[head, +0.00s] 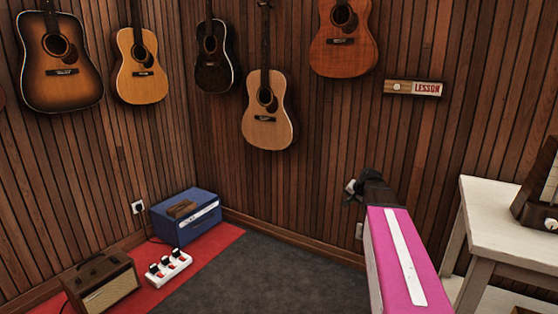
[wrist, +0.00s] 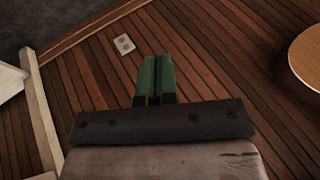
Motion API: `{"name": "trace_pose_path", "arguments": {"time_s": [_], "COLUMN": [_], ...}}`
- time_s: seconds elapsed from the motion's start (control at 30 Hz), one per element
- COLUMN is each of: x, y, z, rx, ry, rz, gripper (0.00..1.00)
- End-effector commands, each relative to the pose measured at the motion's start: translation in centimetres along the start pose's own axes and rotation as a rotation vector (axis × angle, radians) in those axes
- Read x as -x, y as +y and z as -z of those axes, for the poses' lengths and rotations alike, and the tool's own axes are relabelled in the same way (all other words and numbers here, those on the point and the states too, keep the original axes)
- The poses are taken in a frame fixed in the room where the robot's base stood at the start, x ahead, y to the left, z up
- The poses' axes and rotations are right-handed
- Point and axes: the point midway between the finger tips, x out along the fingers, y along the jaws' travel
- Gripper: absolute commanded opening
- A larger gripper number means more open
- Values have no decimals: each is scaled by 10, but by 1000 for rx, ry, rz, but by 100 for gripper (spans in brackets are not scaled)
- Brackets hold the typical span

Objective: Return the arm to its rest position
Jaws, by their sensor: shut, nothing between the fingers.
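My arm shows in the head view as a pink link with a white stripe, rising from the bottom right of centre. Its dark end with my gripper (head: 356,190) is held in the air in front of the wood-panelled wall, left of the white table. The fingers are too small to make out there. In the wrist view the green fingers of my gripper (wrist: 154,80) are together, with nothing between them. Panelled wall lies beyond them, with a wall socket (wrist: 124,44) up and left of the tips.
A white table (head: 510,215) stands right of my arm. Several guitars hang above; one pale guitar (head: 268,112) hangs lowest. A blue amplifier (head: 186,218), a brown amplifier (head: 101,284) and a white pedal unit (head: 168,268) are on the red mat (head: 205,250). Grey floor (head: 270,275) is clear.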

Motion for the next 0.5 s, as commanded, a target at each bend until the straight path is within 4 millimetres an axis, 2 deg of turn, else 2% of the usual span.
{"name": "trace_pose_path", "arguments": {"time_s": [0.03,0.2,0.4,0.5], "x": [-10,-37,-46,-46], "y": [6,29,61,74], "z": [-39,-137,-238,-273], "rx": [47,207,392,465], "ry": [-45,-183,-340,-400], "rz": [-37,-160,-292,-341], "gripper": [0,0,0,0]}}
